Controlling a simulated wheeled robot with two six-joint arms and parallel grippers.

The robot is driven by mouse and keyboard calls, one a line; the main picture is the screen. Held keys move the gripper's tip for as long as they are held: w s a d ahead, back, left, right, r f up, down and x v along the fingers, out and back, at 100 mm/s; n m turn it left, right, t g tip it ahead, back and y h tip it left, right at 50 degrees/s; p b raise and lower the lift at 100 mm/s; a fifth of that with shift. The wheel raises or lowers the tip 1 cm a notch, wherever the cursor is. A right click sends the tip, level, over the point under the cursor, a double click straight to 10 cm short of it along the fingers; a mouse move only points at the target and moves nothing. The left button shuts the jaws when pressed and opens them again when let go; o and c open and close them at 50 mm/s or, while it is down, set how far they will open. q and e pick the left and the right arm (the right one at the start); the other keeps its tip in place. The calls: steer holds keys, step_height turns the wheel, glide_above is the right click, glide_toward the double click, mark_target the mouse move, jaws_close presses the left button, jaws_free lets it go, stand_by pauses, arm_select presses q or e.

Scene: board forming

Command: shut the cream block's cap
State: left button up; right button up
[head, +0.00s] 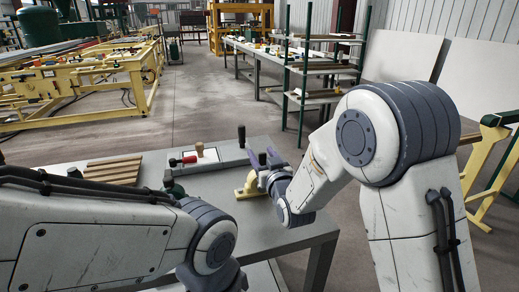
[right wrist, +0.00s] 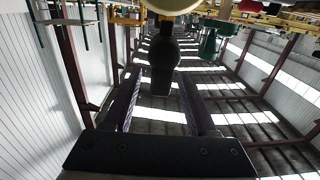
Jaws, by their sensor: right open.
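The cream block (head: 249,186) shows as a yellowish piece on the grey table, partly hidden behind my right gripper (head: 266,174). In the right wrist view a cream round part (right wrist: 172,5) is cut off at the top edge, with a black handle (right wrist: 163,65) projecting from it. My right gripper (right wrist: 160,105) is open there, and the handle's end lies between its two dark fingers in the picture. I cannot tell whether they touch. Whether the cap is open is unclear. My left arm comes in from the left; its gripper is not visible.
On the grey table (head: 275,235) stand a red-handled piece (head: 183,161), a brown knob (head: 200,150), an upright black handle (head: 241,136) and a slatted wooden piece (head: 113,170). A green knob (head: 175,188) shows beside my left arm. The table's front right is clear.

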steer(key=shift+x, duration=1.15)
jaws_close()
stand_by(0.6)
